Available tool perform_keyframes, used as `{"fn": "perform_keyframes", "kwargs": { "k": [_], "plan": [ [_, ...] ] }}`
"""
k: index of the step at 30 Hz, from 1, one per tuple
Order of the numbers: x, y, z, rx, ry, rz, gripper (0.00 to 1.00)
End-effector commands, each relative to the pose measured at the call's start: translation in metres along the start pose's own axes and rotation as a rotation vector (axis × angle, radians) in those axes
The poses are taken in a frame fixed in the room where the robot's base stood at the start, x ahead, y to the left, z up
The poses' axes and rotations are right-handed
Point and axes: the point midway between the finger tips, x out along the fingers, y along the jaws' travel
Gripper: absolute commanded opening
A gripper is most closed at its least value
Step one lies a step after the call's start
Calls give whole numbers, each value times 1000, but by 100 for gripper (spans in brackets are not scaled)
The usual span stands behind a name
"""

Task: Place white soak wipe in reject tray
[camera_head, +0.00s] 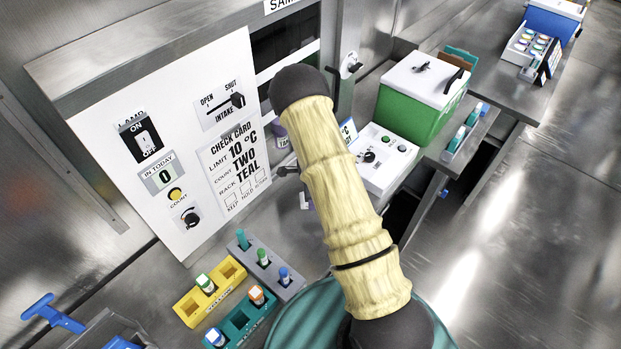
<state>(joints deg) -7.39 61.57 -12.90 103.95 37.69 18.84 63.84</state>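I cannot make out a white soak wipe in this view. No tray that I can read as the reject tray shows either. My own tan arm, with dark ends, crosses the middle of the picture and hides part of the bench behind it. My gripper cannot be made out.
A white panel (95,122) with switches stands at left. Yellow (190,308), teal (238,325) and grey (291,290) vial racks sit below it. A green box with a white lid (412,112) and a white control box (388,180) stand right of my arm. Open floor lies at right.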

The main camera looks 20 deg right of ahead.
Motion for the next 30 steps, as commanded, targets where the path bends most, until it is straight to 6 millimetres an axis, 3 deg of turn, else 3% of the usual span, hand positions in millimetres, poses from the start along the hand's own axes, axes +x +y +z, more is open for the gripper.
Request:
{"fn": "perform_keyframes", "kwargs": {
  "k": [24,30],
  "plan": [
    [-3,37,7,-1400,1,0,23],
    [-4,44,8,-1661,1,0,23]
  ]
}}
